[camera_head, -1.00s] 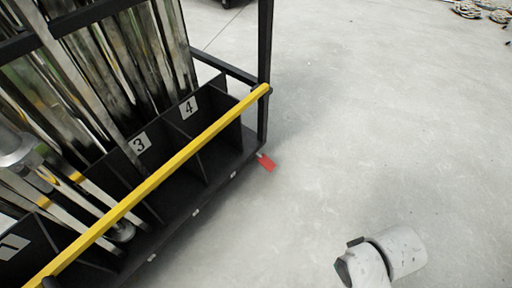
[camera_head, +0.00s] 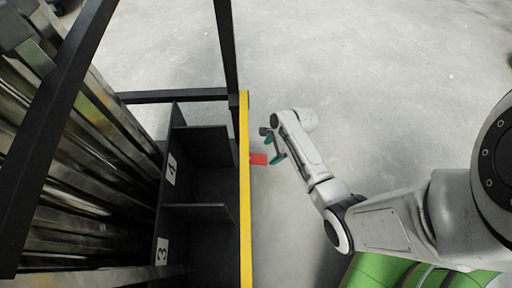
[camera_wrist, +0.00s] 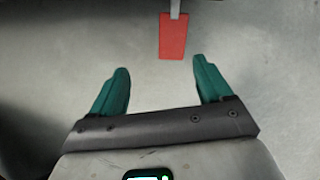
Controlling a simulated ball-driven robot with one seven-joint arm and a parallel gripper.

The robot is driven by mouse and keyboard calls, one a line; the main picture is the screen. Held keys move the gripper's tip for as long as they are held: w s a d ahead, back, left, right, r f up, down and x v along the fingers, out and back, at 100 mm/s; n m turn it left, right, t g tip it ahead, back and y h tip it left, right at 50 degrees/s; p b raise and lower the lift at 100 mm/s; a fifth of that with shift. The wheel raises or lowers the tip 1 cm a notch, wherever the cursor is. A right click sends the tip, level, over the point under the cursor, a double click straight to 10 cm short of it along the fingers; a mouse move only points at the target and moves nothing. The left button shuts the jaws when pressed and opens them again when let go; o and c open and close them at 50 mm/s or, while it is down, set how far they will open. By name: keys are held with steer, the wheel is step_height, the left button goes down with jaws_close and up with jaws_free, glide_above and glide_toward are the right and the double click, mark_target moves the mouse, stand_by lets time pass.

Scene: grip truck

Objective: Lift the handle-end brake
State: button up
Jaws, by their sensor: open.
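The brake is a flat red pedal (camera_head: 259,159) that sticks out from the base of the black cart (camera_head: 236,62), just past the yellow bar. In the wrist view the red pedal (camera_wrist: 173,36) hangs from a short grey stem at the top, ahead of the gap between the fingers. My gripper (camera_head: 273,148) is beside the pedal's outer end in the head view. Its two teal fingers (camera_wrist: 160,86) are spread open with nothing between them. The pedal appears apart from both fingers in the wrist view.
The yellow bar (camera_head: 245,200) runs along the cart's near side, close to my gripper. The cart has numbered compartments (camera_head: 205,185) and long metal pieces (camera_head: 70,170) leaning in it. Bare grey floor (camera_head: 390,80) lies open to the right.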

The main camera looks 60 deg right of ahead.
mark_target(262, 160)
steer(key=w+f+b, duration=0.1)
steer(key=f+b, duration=0.1)
steer(key=f, duration=0.1)
steer(key=w+f+m+b, duration=0.1)
steer(key=f+b, duration=0.2)
steer(key=f, duration=0.1)
steer(key=w+f+m+b, duration=0.1)
steer(key=f+b, duration=0.1)
steer(key=f, duration=0.2)
steer(key=shift+w+d+f, duration=0.1)
steer(key=shift+f, duration=0.05)
jaws_close()
stand_by(0.8)
